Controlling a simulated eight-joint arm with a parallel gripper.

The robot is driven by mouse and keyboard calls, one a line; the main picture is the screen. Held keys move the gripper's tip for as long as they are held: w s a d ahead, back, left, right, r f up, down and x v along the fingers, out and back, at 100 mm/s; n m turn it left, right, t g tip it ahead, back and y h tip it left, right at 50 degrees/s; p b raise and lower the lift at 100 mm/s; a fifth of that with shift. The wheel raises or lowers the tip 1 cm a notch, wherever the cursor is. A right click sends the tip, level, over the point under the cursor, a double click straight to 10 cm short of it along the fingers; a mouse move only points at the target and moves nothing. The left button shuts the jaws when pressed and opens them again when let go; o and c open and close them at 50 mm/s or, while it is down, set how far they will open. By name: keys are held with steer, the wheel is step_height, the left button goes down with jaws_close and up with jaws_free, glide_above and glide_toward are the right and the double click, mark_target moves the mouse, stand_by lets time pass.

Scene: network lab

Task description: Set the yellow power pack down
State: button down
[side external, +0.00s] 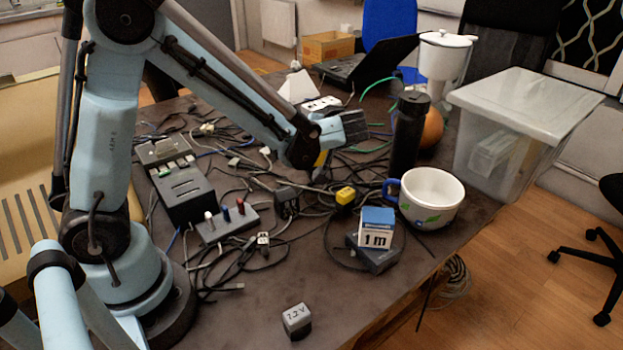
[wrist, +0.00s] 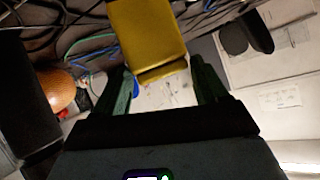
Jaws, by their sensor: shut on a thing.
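A yellow power pack (wrist: 148,32) fills the top middle of the wrist view, held at the tips of my two green fingers. My gripper (wrist: 163,72) is shut on it. In the side view a small yellow patch (side external: 321,159) shows just under my wrist, over the cable tangle; the rest of it is hidden by my arm. I cannot tell from these views how far it is above the table. A separate small yellow block (side external: 345,195) lies among the cables, to the right and nearer the front.
Cables crowd the table's middle. A black bottle (side external: 407,133), a white mug (side external: 431,197), a blue-and-white box (side external: 376,228) and a clear bin (side external: 510,145) stand to the right. A power block (side external: 227,222) lies left. The front tabletop (side external: 255,300) is mostly clear around a grey cube (side external: 297,320).

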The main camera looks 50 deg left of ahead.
steer(key=shift+f, duration=1.8)
jaws_free()
steer(key=shift+f, duration=0.1)
